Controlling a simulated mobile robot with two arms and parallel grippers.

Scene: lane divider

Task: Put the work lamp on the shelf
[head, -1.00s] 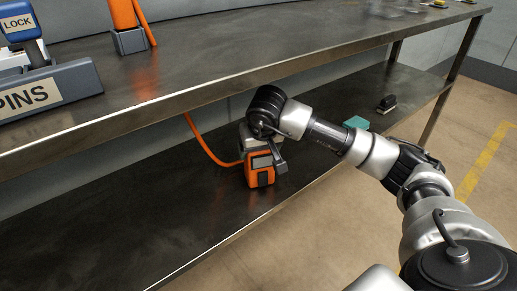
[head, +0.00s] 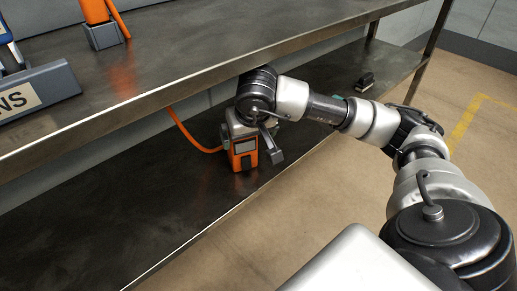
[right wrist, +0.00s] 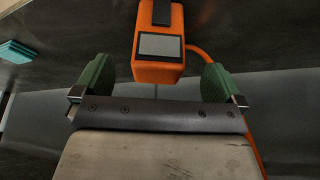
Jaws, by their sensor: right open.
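An orange boxy device with a grey panel, which looks like the work lamp (head: 244,158), stands on the dark lower shelf (head: 130,215). An orange cable (head: 190,134) runs from behind it up towards the upper bench. My right gripper (head: 255,132) is at its top, partly hidden by its own wrist. In the right wrist view the orange body (right wrist: 160,68) lies between the two spread green fingers (right wrist: 157,78), with visible gaps on both sides. The gripper is open and holds nothing. My left gripper is not in view.
The upper steel bench (head: 190,60) overhangs the lower shelf close to my right wrist. On it are a grey holder with an orange item (head: 103,35) and a grey labelled block (head: 40,90). A black object (head: 365,81) and a teal object (right wrist: 22,50) lie on the lower shelf.

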